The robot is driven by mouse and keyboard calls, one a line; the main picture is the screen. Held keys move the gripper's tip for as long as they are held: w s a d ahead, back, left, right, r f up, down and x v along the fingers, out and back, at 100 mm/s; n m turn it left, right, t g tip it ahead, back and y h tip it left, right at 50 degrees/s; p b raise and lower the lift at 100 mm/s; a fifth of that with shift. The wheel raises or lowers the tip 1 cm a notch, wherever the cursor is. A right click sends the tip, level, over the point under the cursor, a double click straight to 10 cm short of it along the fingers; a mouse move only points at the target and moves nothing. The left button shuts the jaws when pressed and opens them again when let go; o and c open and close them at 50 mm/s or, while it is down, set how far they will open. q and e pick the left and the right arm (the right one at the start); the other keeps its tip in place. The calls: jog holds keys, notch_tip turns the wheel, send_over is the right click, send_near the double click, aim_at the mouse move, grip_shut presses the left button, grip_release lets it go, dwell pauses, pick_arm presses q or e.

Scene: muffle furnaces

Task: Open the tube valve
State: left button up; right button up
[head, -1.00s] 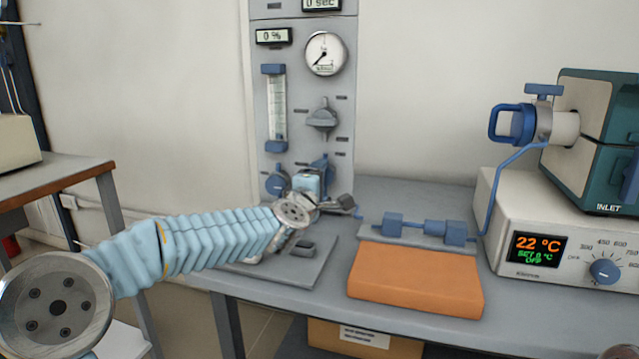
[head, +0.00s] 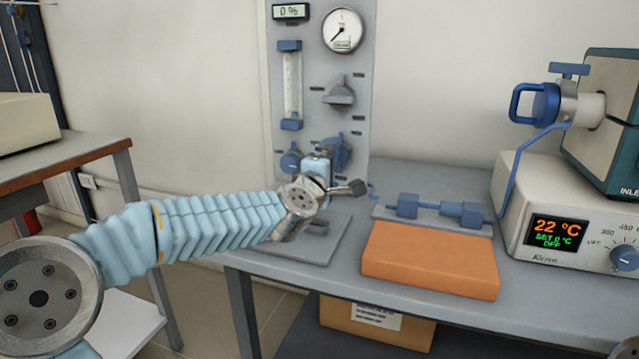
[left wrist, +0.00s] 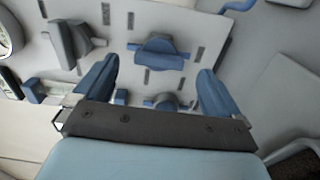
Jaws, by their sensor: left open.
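Which part is the tube valve, I cannot tell for sure. The upright grey panel (head: 352,115) carries a grey knob (head: 338,94), a blue knob (head: 340,152) at lower right and another blue knob (head: 291,161) at lower left. My left gripper (left wrist: 157,69) is open and empty, facing the panel. In the left wrist view, the lower right blue knob (left wrist: 160,50) lies between its fingers in the picture; contact does not show. The lower left blue knob (left wrist: 165,103) is partly hidden by the gripper body. In the head view my gripper hides the panel's bottom.
An orange block (head: 430,262) and a grey plate with blue fittings (head: 435,213) lie on the grey bench (head: 270,275). At right a furnace (head: 545,190) reads 22 °C. A blue handle (head: 537,103) and small blue tap (head: 569,70) sit at the tube end above it.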

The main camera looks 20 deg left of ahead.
pick_arm(q)
jog(key=s+b, duration=0.1)
jog(key=s, duration=0.8)
jog(key=shift+s+a+b, duration=0.1)
jog(key=shift+s+b, duration=0.05)
jog(key=shift+b, duration=0.25)
jog(key=shift+s, duration=0.55)
